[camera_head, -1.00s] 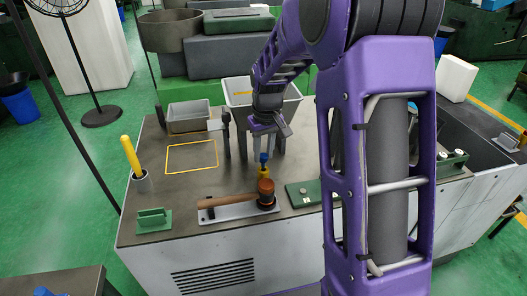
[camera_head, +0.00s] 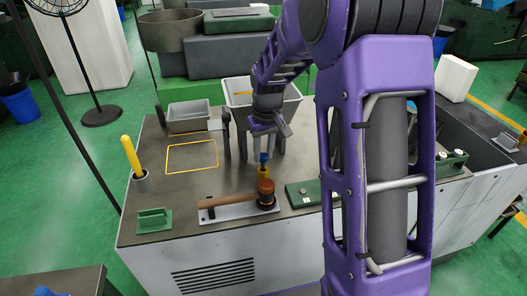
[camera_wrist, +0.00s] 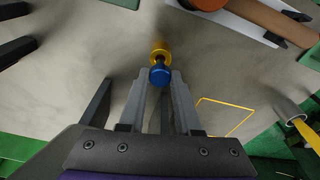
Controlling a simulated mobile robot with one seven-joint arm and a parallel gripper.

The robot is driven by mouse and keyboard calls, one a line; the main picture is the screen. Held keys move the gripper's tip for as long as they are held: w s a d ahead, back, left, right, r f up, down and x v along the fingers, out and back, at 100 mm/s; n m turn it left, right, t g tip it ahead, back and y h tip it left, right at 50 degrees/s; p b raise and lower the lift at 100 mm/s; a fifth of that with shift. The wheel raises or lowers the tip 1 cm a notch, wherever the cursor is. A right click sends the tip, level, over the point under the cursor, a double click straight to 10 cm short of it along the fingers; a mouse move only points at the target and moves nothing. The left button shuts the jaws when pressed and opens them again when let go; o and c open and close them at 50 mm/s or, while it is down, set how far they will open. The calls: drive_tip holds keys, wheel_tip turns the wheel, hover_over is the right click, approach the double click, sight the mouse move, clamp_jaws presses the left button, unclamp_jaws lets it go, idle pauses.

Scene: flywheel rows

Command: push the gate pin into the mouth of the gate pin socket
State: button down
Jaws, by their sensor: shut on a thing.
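My gripper (camera_head: 263,151) points down over the middle of the bench and is shut on the blue-ended gate pin (camera_head: 264,159). In the wrist view the pin's blue end (camera_wrist: 160,74) sits at the tips of my fingers (camera_wrist: 160,84), with a short dark neck beyond it. A yellow round part (camera_wrist: 160,48) lies in line past the neck; it also shows just below the blue end in the head view (camera_head: 264,171). I cannot tell whether this yellow part belongs to the pin or is the socket. The socket's mouth is not clearly visible.
A mallet (camera_head: 230,201) rests on a pale plate just in front of my gripper. A green plate (camera_head: 302,194) lies to its right. A grey cup with a yellow rod (camera_head: 132,156) and a green block (camera_head: 154,220) stand left. Grey bins (camera_head: 189,117) stand behind. The yellow-outlined area is empty.

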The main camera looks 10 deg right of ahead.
sight(264, 157)
drive_tip(key=shift+f+b, duration=1.05)
drive_tip(key=shift+f, duration=0.6)
drive_tip(key=c, duration=0.5)
unclamp_jaws()
drive_tip(key=r+p, duration=0.1)
drive_tip(key=r, duration=0.4)
drive_tip(key=s+r+p, duration=0.1)
drive_tip(key=r, duration=0.5)
drive_tip(key=s+r+p, duration=0.1)
drive_tip(key=r, duration=0.5)
drive_tip(key=shift+d+r, duration=0.2)
drive_tip(key=shift+d, duration=0.05)
